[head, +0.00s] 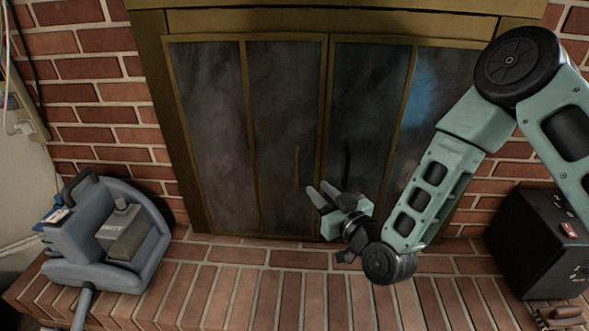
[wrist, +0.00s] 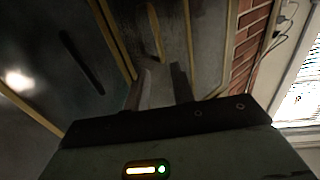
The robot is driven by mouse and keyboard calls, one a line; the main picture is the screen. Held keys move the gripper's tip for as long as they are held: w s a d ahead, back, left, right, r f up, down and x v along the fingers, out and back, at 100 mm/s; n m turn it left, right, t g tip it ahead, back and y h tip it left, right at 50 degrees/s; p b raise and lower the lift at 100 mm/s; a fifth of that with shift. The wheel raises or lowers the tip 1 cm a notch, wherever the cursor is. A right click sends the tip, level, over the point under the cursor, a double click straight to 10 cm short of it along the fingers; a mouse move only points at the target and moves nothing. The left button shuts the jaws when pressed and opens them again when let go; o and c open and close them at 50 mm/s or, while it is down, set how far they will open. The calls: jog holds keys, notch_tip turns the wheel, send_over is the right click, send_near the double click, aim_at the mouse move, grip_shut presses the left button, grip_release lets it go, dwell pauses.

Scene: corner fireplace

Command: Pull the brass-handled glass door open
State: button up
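The fireplace's closed glass doors have brass frames and dark, smoky panes. The brass handle (head: 296,166) is a thin upright bar on the left glass door (head: 215,135), near the middle seam. It also shows in the wrist view (wrist: 155,32), just past the fingertips and roughly in line with the gap between them. My gripper (head: 317,186) is open and empty, its two fingers (wrist: 161,68) apart. It is low in front of the doors, right of and below the handle in the head view. I cannot tell whether a fingertip touches the door.
The right glass door (head: 365,130) has a dark handle (head: 347,165), also in the wrist view (wrist: 82,62). A brick hearth (head: 260,285) runs along the front. A blue-grey machine (head: 110,235) stands at left, a black box (head: 535,240) at right. Brick walls flank the fireplace.

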aim_at(296, 167)
jog(key=b+x, duration=0.2)
jog(key=x, duration=1)
grip_shut()
